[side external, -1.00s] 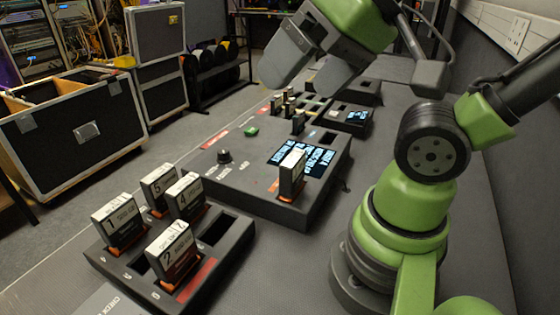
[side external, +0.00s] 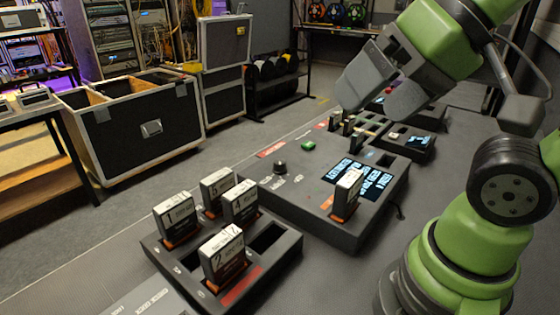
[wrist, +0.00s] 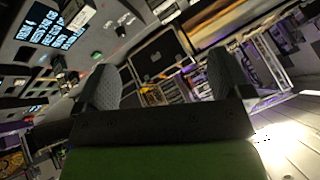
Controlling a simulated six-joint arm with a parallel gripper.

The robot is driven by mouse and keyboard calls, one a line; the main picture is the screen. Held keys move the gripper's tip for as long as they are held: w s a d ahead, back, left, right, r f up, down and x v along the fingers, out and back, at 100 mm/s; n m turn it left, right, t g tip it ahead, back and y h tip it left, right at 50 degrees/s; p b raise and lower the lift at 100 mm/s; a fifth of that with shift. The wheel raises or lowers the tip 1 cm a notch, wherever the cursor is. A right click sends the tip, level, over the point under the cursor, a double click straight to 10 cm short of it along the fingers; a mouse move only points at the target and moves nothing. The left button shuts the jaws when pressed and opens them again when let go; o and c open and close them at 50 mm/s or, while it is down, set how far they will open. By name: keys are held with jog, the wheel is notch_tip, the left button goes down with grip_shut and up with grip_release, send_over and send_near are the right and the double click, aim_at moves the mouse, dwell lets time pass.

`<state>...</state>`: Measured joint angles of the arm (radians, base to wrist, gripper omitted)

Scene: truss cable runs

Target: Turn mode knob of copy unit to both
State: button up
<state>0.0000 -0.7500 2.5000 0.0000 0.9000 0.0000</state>
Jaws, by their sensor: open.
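The copy unit (side external: 310,205) is a dark grey box in the middle of the bench in the side view. Its black mode knob (side external: 280,167) stands upright on the top face; its setting is too small to read. A lit screen (side external: 360,177) and a green button (side external: 308,146) are on the same face. A labelled card (side external: 346,194) stands in a slot by the screen. My gripper (side external: 372,100) is open and empty, above and to the right of the knob. In the wrist view its fingers (wrist: 162,80) are spread apart, with the screen (wrist: 48,26) at the upper left.
A rack (side external: 225,270) with several numbered cards stands in front of the unit. Smaller devices (side external: 406,143) sit behind it. Black cases (side external: 135,125) stand across the floor. Bare bench shows along the unit's left side.

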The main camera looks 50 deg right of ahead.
jog(key=shift+w+r, duration=0.1)
jog(key=shift+w, duration=0.05)
jog(key=c, duration=0.4)
jog(key=w, duration=0.2)
jog(key=w+d+r+n+g, duration=0.1)
jog(key=w, duration=0.2)
jog(key=w+d+n+g+h, duration=0.1)
jog(key=w, duration=0.2)
jog(key=shift+w+d+r, duration=0.1)
jog(key=shift+d+r, duration=0.05)
jog(key=shift+r, duration=0.1)
jog(key=shift+c, duration=0.7)
jog(key=n+g+h, duration=0.1)
jog(key=n+g, duration=0.4)
jog(key=n, duration=0.1)
send_over(279, 161)
notch_tip(279, 161, down, 16)
jog(key=f, duration=0.1)
notch_tip(279, 161, down, 9)
jog(key=shift+f, duration=0.2)
jog(key=c, duration=0.9)
